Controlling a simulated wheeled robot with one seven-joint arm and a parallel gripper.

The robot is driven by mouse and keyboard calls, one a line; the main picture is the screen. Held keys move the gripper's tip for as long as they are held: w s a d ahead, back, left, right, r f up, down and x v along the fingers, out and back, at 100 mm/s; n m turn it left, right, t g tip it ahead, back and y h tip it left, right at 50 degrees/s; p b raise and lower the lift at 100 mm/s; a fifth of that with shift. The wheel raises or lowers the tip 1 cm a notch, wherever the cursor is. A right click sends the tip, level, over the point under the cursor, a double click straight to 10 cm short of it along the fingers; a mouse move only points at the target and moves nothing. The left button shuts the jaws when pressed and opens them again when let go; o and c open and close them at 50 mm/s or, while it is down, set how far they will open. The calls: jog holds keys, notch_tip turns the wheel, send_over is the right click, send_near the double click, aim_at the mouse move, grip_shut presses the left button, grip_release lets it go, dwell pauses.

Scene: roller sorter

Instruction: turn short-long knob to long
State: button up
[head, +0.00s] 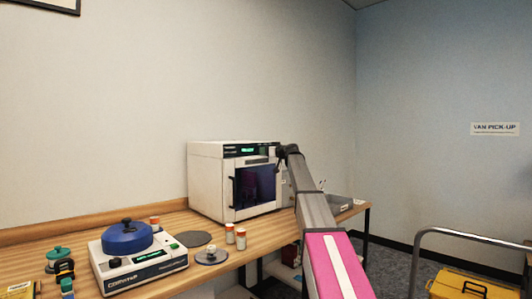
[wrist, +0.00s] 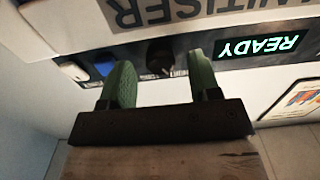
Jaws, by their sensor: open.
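The white machine (head: 208,178) stands on the wooden bench, with a dark window and a green-lit display on its front. In the wrist view its panel is upside down, with a black knob (wrist: 158,52) between a blue button and a lit READY display. Small lettering beside the knob is too small to read surely, and its setting is unclear. My gripper (wrist: 160,62) is open, its green-padded fingers to either side of the knob in the picture. Whether they touch it I cannot tell. In the head view my arm reaches to the machine's front right, fingers hard to make out.
A blue button (wrist: 104,66) and a white switch (wrist: 72,71) sit left of the knob, the READY display (wrist: 256,46) right. On the bench are a blue-lidded device (head: 140,262), orange-and-white pots (head: 241,238) and a grey disc (head: 195,239). A cart with a yellow case (head: 468,285) stands right.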

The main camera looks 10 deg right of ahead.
jog(key=shift+w+a, duration=0.25)
jog(key=shift+w, duration=0.1)
jog(key=c, duration=0.9)
jog(key=shift+c, duration=0.2)
jog(key=m, duration=0.4)
jog(key=shift+m, duration=0.3)
